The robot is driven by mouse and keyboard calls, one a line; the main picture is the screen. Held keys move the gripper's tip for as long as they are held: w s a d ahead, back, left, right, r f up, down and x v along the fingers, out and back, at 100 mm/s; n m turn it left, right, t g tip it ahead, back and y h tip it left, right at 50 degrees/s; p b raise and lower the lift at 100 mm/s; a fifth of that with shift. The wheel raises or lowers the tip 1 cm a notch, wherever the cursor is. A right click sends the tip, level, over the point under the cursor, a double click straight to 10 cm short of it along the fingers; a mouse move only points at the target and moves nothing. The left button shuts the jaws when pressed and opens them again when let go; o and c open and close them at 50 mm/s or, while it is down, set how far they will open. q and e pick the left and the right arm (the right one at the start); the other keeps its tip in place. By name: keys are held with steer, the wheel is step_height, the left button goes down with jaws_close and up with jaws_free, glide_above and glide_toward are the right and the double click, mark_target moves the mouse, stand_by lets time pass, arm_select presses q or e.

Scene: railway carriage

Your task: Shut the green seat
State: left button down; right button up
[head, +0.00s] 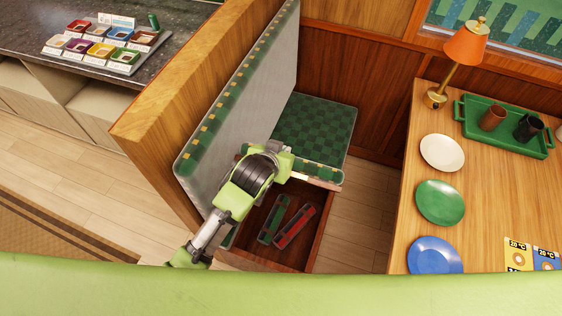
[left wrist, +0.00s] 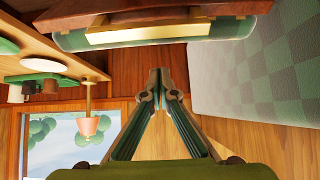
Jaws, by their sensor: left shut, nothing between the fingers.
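The green seat is a bench with a green checkered cushion (head: 315,125) at its far end. Its near part stands open as a raised lid (head: 322,173), whose padded green checkered edge faces up. Below it lies the open wooden box (head: 320,238). My left gripper (head: 280,158) is at the lid's left part in the head view; its fingertips are hidden there. In the left wrist view the fingers (left wrist: 160,88) are shut and empty. A padded green edge with a brass strip (left wrist: 150,33) passes close above them in that picture. I cannot tell whether they touch it. My right gripper is not in view.
A green bar (head: 273,219) and a red bar (head: 295,226) lie in the box. A grey backrest (head: 245,95) and wooden partition (head: 157,115) stand left. A table (head: 400,250) with plates, lamp (head: 466,46) and green tray (head: 475,138) stands right. Floor shows between.

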mark_target(296, 170)
arm_select(q)
steer(key=shift+w+d+f, duration=0.2)
steer(key=shift+w+f, duration=0.25)
steer(key=shift+w, duration=0.05)
steer(key=s+p, duration=0.1)
steer(key=s+a+f+p, duration=0.1)
steer(key=shift+s+f, duration=0.25)
steer(key=shift+s, duration=0.1)
steer(key=shift+s+a+f, duration=0.1)
steer(key=shift+s+f, duration=0.05)
steer(key=shift+s, duration=0.25)
steer(key=shift+w+f, duration=0.1)
steer(key=shift+f, duration=0.1)
